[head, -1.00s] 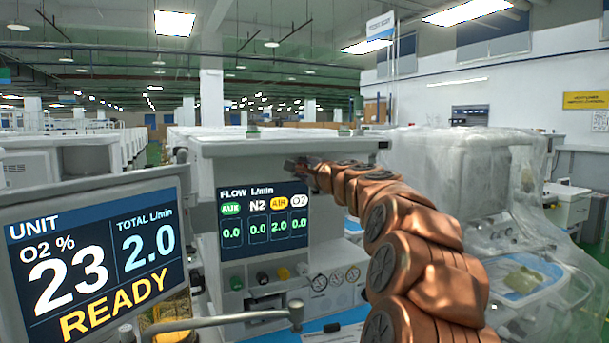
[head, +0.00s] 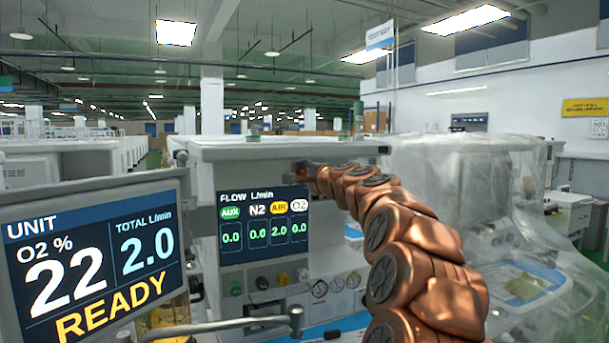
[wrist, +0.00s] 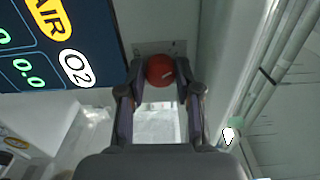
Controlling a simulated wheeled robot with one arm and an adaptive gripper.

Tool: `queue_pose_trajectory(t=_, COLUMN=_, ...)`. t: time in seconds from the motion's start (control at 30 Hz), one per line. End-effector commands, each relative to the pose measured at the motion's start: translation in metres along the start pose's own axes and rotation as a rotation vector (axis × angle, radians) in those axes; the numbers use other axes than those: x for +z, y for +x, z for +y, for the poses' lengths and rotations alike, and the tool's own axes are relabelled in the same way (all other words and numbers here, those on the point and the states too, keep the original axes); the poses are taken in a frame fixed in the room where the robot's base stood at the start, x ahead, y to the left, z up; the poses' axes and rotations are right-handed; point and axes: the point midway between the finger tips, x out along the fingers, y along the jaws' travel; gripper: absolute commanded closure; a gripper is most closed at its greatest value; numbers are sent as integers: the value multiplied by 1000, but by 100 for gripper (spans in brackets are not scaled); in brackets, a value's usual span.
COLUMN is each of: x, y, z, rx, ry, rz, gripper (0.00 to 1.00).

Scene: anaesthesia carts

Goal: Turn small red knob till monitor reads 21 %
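The small red knob (wrist: 160,69) sits on the cart's front panel, beside the flow screen. In the wrist view it is between the two fingertips of my gripper (wrist: 159,80), which appear to touch it on both sides. In the head view my gripper (head: 310,172) is at the upper right corner of the flow screen, with a bit of red showing there. The monitor (head: 92,262) at the left reads O2 22 %, total 2.0 L/min, READY. The flow screen (head: 264,225) shows 0.0, 0.0, 2.0 and 0.0.
A metal arm (head: 225,325) crosses in front of the cart at the lower left. Gauges and coloured knobs (head: 262,283) are below the flow screen. A plastic-wrapped cart (head: 440,175) stands to the right, with a blue-edged tray (head: 520,285) in front.

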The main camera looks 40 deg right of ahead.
Motion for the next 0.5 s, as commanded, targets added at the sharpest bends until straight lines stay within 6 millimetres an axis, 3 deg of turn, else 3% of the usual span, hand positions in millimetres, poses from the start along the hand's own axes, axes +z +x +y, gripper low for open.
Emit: queue_pose_trajectory(t=0.5, x=-1, y=-8, z=-1, rx=-1, ry=2, rz=1, gripper=59)
